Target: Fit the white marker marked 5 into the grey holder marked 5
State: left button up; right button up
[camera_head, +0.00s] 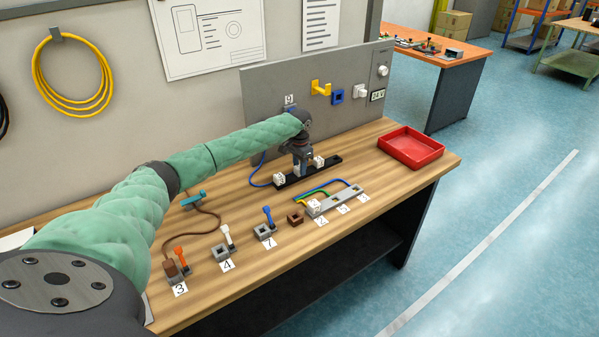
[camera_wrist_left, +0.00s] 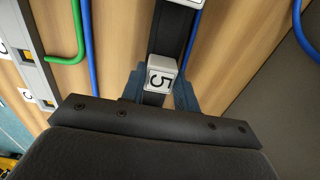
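The white marker marked 5 (camera_wrist_left: 160,78) is a small cube on the dark rail (camera_wrist_left: 177,35), between the blue fingers of my left gripper (camera_wrist_left: 160,90). A narrow gap seems to show beside the left finger, and I cannot tell if both fingers touch the cube. In the head view my left gripper (camera_head: 301,171) points down at the middle of the rail (camera_head: 334,160), between two other white cubes. A grey block with several slots (camera_head: 345,199) lies in front, with number tags along its front edge. The tags are too small for me to tell which holder is 5. My right gripper is not in view.
Green and blue cables (camera_head: 318,190) run behind the grey block. A white cube (camera_head: 314,205) sits on its left end. A brown block (camera_head: 295,218) and grey sockets with levers (camera_head: 265,231) stand left of it. A red tray (camera_head: 411,147) is at right; a grey panel (camera_head: 270,90) stands behind.

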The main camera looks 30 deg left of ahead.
pick_arm(q)
jog(key=shift+r+p, duration=0.35)
jog(key=shift+p, duration=0.1)
jog(key=shift+c, duration=0.2)
dwell(0.4)
jog(key=shift+r+p, duration=2.1)
jog(key=shift+r, duration=0.4)
